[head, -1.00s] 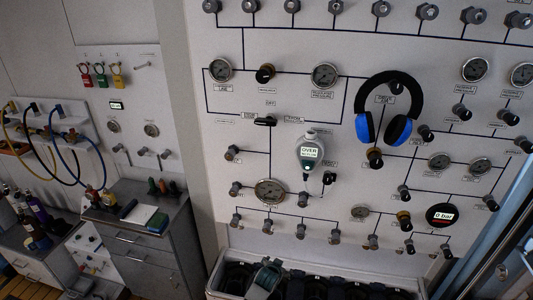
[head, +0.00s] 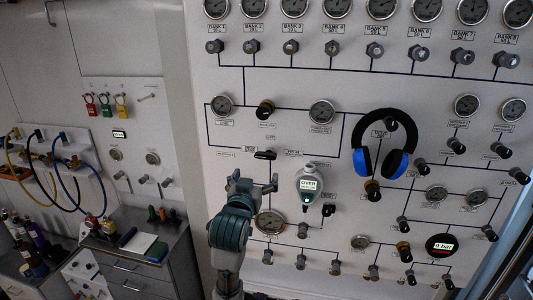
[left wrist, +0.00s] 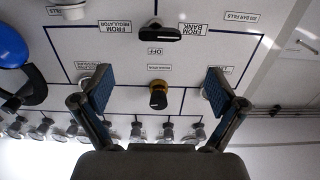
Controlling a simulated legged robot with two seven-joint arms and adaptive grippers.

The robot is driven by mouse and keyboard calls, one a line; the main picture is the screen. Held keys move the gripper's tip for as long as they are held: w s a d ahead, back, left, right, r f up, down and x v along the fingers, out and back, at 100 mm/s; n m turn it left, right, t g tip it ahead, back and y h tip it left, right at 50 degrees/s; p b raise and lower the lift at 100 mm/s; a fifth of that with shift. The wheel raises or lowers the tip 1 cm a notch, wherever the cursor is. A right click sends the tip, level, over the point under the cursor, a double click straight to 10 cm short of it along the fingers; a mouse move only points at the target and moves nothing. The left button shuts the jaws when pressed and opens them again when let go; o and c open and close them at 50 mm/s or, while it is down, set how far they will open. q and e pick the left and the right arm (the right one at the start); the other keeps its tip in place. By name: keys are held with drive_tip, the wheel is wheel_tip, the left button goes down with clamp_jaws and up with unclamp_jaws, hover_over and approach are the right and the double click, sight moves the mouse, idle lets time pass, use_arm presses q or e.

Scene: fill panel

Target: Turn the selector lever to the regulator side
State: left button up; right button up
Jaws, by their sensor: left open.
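The selector lever (head: 265,155) is a small black handle on the white panel, between two labels. In the left wrist view, which shows the panel upside down, the lever (left wrist: 157,33) lies roughly level and points toward the "FROM BANK" label (left wrist: 193,29). The "FROM REGULATOR" label (left wrist: 115,27) is on its other side, and an "OFF" label (left wrist: 155,51) is near it. My left gripper (head: 255,183) is open and empty, just below the lever in the head view. Its spread fingers also show in the left wrist view (left wrist: 158,88). My right gripper is out of view.
A green-white handheld meter (head: 310,186) hangs right of my gripper. Blue-black ear defenders (head: 362,160) hang farther right. A grey cabinet (head: 140,260) stands at left.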

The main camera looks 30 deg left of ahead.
sight(264, 157)
use_arm(q)
drive_tip(key=p+x, duration=0.3)
drive_tip(key=x, duration=1)
drive_tip(key=shift+w+a, duration=0.1)
drive_tip(key=c, duration=1.2)
